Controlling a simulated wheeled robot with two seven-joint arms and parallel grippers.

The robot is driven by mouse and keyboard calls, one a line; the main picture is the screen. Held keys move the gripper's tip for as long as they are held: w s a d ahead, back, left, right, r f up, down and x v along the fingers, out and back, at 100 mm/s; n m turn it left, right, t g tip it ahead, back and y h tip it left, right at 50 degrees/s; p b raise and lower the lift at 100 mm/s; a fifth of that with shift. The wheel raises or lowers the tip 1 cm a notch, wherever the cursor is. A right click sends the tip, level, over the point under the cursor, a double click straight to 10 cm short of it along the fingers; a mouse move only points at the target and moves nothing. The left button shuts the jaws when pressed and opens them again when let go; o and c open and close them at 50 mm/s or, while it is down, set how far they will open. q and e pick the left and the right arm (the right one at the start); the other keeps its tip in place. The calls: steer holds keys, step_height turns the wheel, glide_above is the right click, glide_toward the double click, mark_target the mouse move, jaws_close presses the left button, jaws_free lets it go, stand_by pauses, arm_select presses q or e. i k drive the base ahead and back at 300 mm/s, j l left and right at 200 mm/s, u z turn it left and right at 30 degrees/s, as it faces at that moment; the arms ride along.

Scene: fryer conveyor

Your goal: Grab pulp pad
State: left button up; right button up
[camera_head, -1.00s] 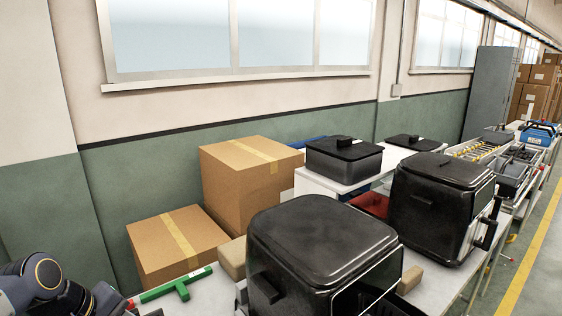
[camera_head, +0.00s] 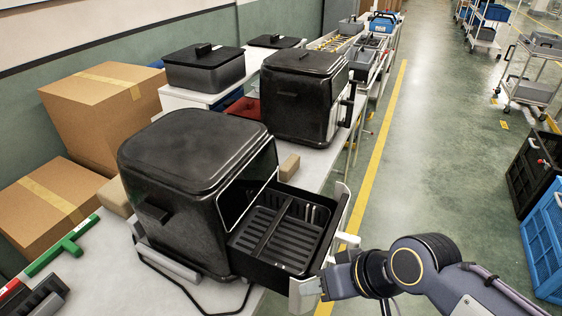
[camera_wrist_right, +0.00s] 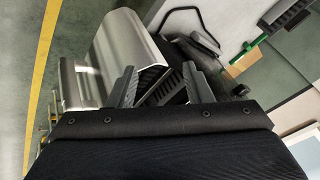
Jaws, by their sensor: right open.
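Two tan blocks look like pulp pads. One tan block (camera_head: 117,197) sits on the table left of the near black fryer (camera_head: 190,160), partly hidden by it. The other tan block (camera_head: 289,167) is behind the open drawer, between the two fryers. My right gripper (camera_head: 326,284) is open at the front of the near fryer's pulled-out drawer (camera_head: 285,228), close to the handle, whether touching I cannot tell. In the right wrist view, the open fingers (camera_wrist_right: 158,80) have the drawer between and beyond them, and a tan block (camera_wrist_right: 245,61) lies further off. My left gripper is out of view.
A second black fryer (camera_head: 303,95) stands further along the table (camera_head: 105,270). Crates (camera_head: 545,235) stand at the right. The aisle floor (camera_head: 450,160) is mostly clear.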

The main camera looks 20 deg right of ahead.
mark_target(290, 167)
steer(key=i+l+u, duration=0.1)
steer(key=l+u, duration=0.25)
steer(key=l, duration=0.25)
steer(key=l+u, duration=0.35)
steer(key=l, duration=0.25)
steer(key=k+l+u, duration=0.1)
steer(key=l+u, duration=0.25)
steer(key=l, duration=0.25)
steer(key=k+l+u, duration=0.15)
steer(key=l+u, duration=0.2)
steer(key=l, duration=0.25)
steer(key=l+u, duration=0.2)
steer(key=l, duration=0.2)
steer(key=k+l+u, duration=0.2)
steer(key=l, duration=0.2)
steer(key=l+u, duration=0.2)
steer(key=l, duration=0.2)
steer(key=l+u, duration=0.2)
steer(key=l, duration=0.15)
steer(key=k+l+u, duration=0.2)
steer(key=l, duration=0.15)
